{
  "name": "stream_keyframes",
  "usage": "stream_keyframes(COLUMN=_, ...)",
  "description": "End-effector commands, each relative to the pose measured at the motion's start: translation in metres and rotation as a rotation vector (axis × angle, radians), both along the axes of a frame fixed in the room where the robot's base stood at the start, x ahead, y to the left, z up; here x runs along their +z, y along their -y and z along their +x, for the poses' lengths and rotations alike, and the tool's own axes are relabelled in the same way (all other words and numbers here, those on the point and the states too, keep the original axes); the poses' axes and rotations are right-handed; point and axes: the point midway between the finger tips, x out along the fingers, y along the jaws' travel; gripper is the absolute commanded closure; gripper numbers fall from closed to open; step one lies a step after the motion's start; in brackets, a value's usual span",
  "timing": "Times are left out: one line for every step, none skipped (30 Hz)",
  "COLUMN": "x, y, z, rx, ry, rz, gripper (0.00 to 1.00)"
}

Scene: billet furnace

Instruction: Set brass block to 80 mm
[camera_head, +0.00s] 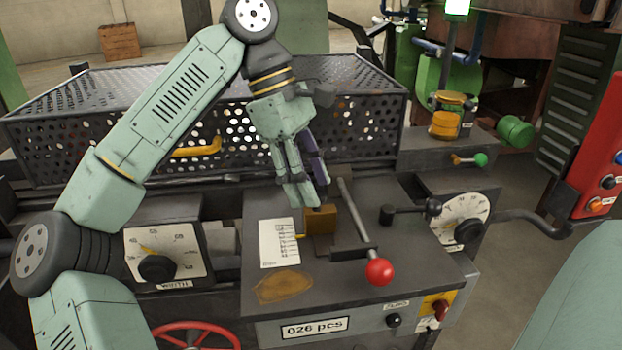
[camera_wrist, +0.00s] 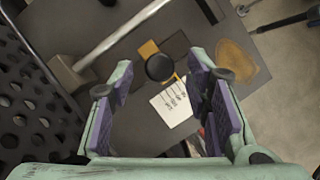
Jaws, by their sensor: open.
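The brass block (camera_head: 320,222) sits on the dark machine top, beside a white card with a printed scale (camera_head: 280,243). In the wrist view the brass block (camera_wrist: 148,49) shows partly, with a round black knob (camera_wrist: 159,67) in front of it. The scale card (camera_wrist: 175,103) lies below it there; its figures are too small to read. My gripper (camera_head: 305,195) is above the block, pointing down, and nothing shows held in it. In the wrist view my gripper (camera_wrist: 160,82) has its two purple-padded fingers apart, with the knob and card seen between them.
A lever with a red ball (camera_head: 379,272) stands right of the block, with a black clamp handle (camera_head: 410,211) beyond. A perforated cage (camera_head: 340,105) stands behind. A width dial (camera_head: 163,252) is at left, another dial (camera_head: 462,215) at right. A red handwheel (camera_head: 197,335) is in front.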

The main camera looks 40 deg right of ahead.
Motion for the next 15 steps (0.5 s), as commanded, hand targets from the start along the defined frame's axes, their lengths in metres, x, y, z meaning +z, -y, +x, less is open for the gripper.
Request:
stream_keyframes(x=-0.0020, y=0.0005, z=-0.0009, rx=-0.001, ry=-0.001, rz=-0.001, gripper=0.56)
stream_keyframes(x=-0.0027, y=0.0006, z=-0.0012, rx=-0.001, ry=-0.001, rz=-0.001, gripper=0.56)
stream_keyframes(x=-0.0033, y=0.0007, z=-0.0014, rx=-0.001, ry=0.000, rz=-0.001, gripper=0.56)
stream_keyframes(x=-0.0037, y=0.0008, z=-0.0016, rx=-0.001, ry=0.001, rz=-0.001, gripper=0.56)
stream_keyframes(x=-0.0039, y=0.0008, z=-0.0017, rx=0.000, ry=0.001, rz=0.000, gripper=0.56)
stream_keyframes(x=-0.0040, y=0.0008, z=-0.0017, rx=0.000, ry=0.001, rz=0.000, gripper=0.56)
stream_keyframes(x=-0.0039, y=0.0008, z=-0.0017, rx=0.000, ry=0.001, rz=0.000, gripper=0.56)
stream_keyframes(x=-0.0039, y=0.0008, z=-0.0017, rx=0.000, ry=0.001, rz=0.000, gripper=0.56)
stream_keyframes(x=-0.0039, y=0.0008, z=-0.0016, rx=0.000, ry=0.001, rz=0.000, gripper=0.56)
stream_keyframes(x=-0.0039, y=0.0008, z=-0.0016, rx=0.000, ry=0.001, rz=0.000, gripper=0.56)
stream_keyframes(x=-0.0038, y=0.0007, z=-0.0015, rx=0.000, ry=0.001, rz=0.000, gripper=0.57)
stream_keyframes(x=-0.0038, y=0.0007, z=-0.0015, rx=0.000, ry=0.001, rz=0.000, gripper=0.59)
stream_keyframes(x=-0.0038, y=0.0007, z=-0.0015, rx=0.000, ry=0.000, rz=-0.001, gripper=0.61)
stream_keyframes(x=-0.0038, y=0.0007, z=-0.0015, rx=0.000, ry=0.000, rz=-0.001, gripper=0.64)
stream_keyframes(x=-0.0037, y=0.0007, z=-0.0015, rx=0.000, ry=0.000, rz=-0.001, gripper=0.66)
